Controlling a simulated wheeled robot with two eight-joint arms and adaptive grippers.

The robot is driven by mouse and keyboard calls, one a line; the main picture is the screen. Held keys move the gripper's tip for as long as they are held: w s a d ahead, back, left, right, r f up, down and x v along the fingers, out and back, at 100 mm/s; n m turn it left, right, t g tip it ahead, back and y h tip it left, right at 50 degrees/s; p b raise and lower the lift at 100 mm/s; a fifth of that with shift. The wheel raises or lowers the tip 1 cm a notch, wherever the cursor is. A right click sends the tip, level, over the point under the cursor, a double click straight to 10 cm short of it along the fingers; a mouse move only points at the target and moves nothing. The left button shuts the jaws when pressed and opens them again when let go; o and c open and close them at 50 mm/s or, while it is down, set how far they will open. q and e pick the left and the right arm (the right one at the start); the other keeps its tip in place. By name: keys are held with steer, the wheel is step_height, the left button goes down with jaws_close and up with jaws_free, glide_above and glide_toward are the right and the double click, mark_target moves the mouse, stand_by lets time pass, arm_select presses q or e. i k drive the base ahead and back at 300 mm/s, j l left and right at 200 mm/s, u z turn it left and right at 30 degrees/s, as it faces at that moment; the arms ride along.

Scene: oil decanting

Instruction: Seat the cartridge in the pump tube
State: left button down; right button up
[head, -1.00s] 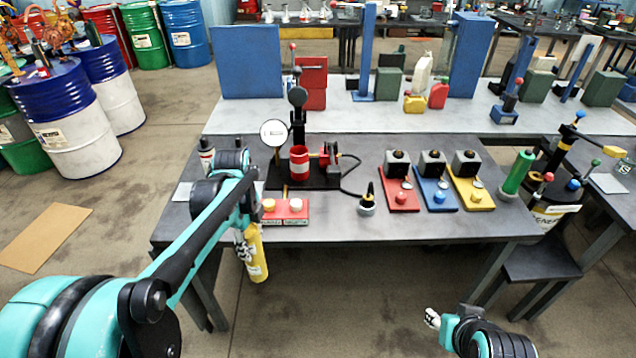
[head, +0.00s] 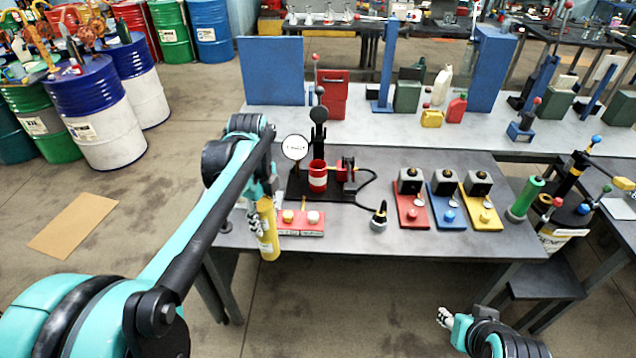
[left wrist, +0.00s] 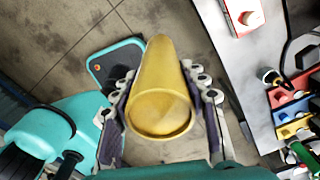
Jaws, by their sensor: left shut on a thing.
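The cartridge is a yellow cylinder (head: 268,232), held roughly upright at the front left edge of the near table. My left gripper (head: 259,215) is shut on it. In the left wrist view the cartridge (left wrist: 160,75) lies between the two fingers, with its round end facing the camera. A red tube with a white band (head: 317,177) stands upright on a black base, behind and to the right of the cartridge and apart from it. I cannot tell for certain whether it is the pump tube. My right gripper (head: 445,317) is low at the front right, away from the table; its opening is unclear.
A red box with two knobs (head: 300,224) sits right beside the cartridge. A round gauge (head: 295,147) stands behind it. Red, blue (head: 444,212) and yellow stations stand to the right, and a green cylinder (head: 525,197) farther right. The table front between has clear room.

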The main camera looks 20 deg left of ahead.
mark_target(318, 186)
steer(key=i, duration=1.5)
